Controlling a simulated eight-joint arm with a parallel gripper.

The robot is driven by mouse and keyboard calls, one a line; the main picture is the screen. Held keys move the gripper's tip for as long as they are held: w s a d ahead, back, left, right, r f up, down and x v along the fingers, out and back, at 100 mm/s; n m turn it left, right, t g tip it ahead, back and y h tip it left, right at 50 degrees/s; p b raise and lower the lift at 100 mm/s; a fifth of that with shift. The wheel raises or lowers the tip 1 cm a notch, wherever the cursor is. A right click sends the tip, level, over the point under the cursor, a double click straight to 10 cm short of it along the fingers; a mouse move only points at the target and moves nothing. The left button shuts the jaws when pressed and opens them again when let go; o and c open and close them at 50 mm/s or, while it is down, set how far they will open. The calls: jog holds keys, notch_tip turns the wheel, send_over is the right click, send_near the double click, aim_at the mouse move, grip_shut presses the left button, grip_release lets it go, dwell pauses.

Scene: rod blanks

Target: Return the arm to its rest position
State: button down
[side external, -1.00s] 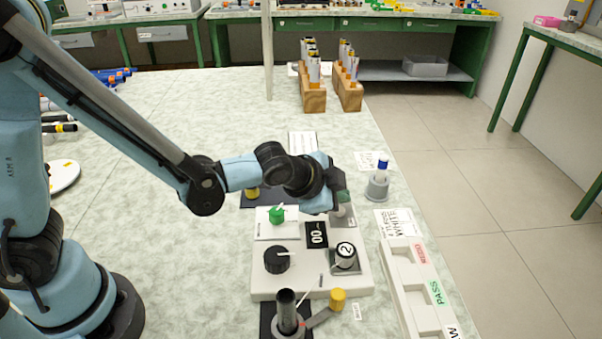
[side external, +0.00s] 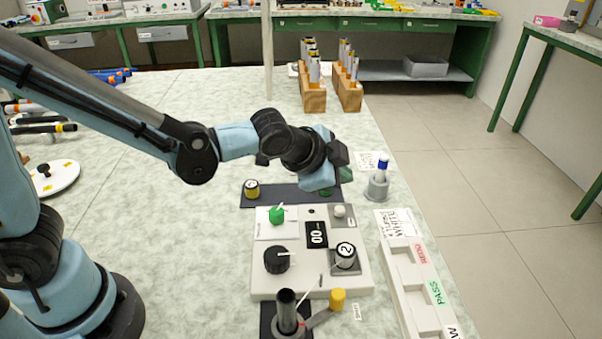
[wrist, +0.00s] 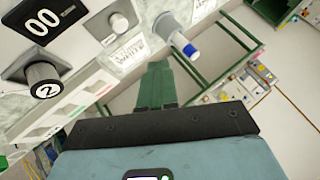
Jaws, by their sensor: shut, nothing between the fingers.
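My gripper (side external: 346,175) is raised above the table, over the far edge of the white control panel (side external: 262,286). In the wrist view its green fingers (wrist: 157,88) are together with nothing between them. In the side view my own wrist partly hides the fingers. My arm reaches in from the left, bent, clear of the table.
A blue-capped rod (side external: 382,168) stands in a grey holder at right. A sorting tray (side external: 412,300) lies front right. Wooden racks (side external: 313,97) stand behind.

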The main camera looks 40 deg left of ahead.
jog(key=s+a+r+n+g+y, duration=0.1)
jog(key=s+a+r+n+g, duration=0.1)
jog(key=s+a+n, duration=0.8)
jog(key=s+a, duration=0.4)
jog(key=a, duration=0.1)
jog(key=shift+s+r+n, duration=0.2)
jog(key=shift+r+n, duration=0.2)
